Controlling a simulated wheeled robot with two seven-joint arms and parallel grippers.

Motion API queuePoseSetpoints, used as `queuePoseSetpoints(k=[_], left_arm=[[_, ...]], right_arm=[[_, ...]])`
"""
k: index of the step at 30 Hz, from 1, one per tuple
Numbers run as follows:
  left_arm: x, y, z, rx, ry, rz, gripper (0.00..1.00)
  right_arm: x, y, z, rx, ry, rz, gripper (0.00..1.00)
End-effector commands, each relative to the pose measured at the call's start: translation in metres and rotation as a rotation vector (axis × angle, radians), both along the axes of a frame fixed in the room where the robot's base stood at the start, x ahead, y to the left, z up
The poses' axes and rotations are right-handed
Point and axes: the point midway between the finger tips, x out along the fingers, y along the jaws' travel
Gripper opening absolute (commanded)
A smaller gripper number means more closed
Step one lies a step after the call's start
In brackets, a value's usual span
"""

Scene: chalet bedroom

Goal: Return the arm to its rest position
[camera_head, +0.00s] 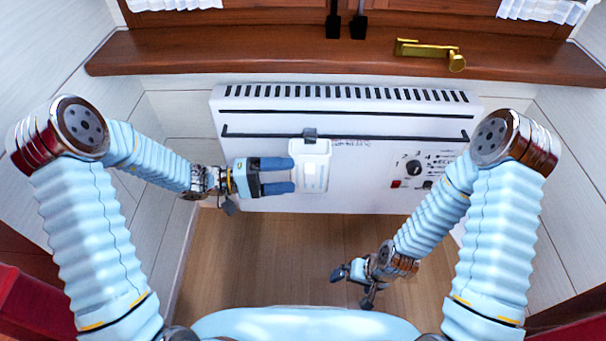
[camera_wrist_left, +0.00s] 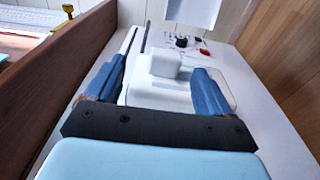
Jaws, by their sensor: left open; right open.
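My left gripper (camera_head: 279,176) reaches in from the left in front of a white wall heater (camera_head: 345,115). Its two blue fingers are open and point at a small white box-like device (camera_head: 312,168) that hangs at the heater's front. In the left wrist view the device (camera_wrist_left: 165,90) lies between the open fingers of the left gripper (camera_wrist_left: 160,88); whether they touch it I cannot tell. My right gripper (camera_head: 352,284) is open and empty, low over the wooden floor at the right of centre.
A brown wooden sill (camera_head: 290,52) with a brass handle (camera_head: 430,51) runs above the heater. Control knobs (camera_head: 414,168) sit at the heater's right side. Pale panelled walls (camera_head: 60,40) close in on both sides. The wooden floor (camera_head: 260,255) below is clear.

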Motion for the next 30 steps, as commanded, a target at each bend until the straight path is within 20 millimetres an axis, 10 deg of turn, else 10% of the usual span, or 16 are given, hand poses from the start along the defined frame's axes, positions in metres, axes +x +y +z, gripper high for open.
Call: queuePoseSetpoints(k=[9, 22, 26, 30], left_arm=[[-0.006, 0.066, 0.000, -0.001, -0.002, 0.003, 0.82], [-0.014, 0.073, -0.008, 0.031, 0.033, -0.020, 0.82], [-0.044, 0.055, -0.051, 0.196, 0.184, -0.099, 0.82], [-0.114, 0.046, -0.134, 0.600, 0.406, -0.215, 0.82]], right_arm=[[0.000, -0.001, -0.003, -0.002, -0.001, -0.002, 1.00], [0.001, -0.001, -0.002, -0.002, -0.001, -0.003, 1.00], [0.000, 0.000, 0.003, 0.000, 0.000, 0.000, 1.00], [-0.001, 0.003, 0.013, 0.003, 0.002, 0.004, 1.00]])
